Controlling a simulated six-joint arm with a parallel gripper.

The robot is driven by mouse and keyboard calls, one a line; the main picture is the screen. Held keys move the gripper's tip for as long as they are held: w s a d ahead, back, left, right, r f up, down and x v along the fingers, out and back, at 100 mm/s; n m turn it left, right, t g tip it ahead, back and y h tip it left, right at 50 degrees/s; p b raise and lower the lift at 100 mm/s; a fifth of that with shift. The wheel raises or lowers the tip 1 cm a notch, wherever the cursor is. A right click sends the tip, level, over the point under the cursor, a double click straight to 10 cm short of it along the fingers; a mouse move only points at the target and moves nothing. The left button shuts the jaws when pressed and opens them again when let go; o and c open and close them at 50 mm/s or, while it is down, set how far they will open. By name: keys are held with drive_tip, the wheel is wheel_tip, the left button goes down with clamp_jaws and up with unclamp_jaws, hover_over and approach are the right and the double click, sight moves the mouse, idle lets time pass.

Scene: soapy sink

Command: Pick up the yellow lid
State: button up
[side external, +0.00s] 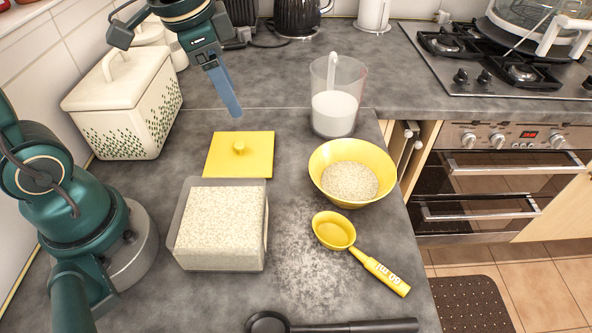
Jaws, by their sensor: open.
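My gripper (228,108) is open and empty, above and behind the lid in the picture. It points downward, and its blue fingers overlap each other from this angle. The gripper is apart from the lid.
A yellow bowl of grain (385,160), a yellow measuring scoop (378,270) and a clear jug (352,75) stand to the right. A cream bread box (125,85) is at left. A dark utensil (340,326) lies in front. Spilled grains dust the counter.

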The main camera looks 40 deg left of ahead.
drive_tip(key=g, duration=0.2)
hover_over(239, 144)
drive_tip(key=f, duration=0.5)
drive_tip(key=shift+w+d+f, duration=0.25)
drive_tip(key=shift+d+f, duration=0.1)
drive_tip(key=shift+d, duration=0.05)
drive_tip(key=f, duration=0.2)
drive_tip(key=f+g, duration=0.1)
drive_tip(key=shift+s+a, duration=0.25)
drive_tip(key=shift+a, duration=0.15)
drive_tip(key=shift+f, duration=2.55)
clamp_jaws()
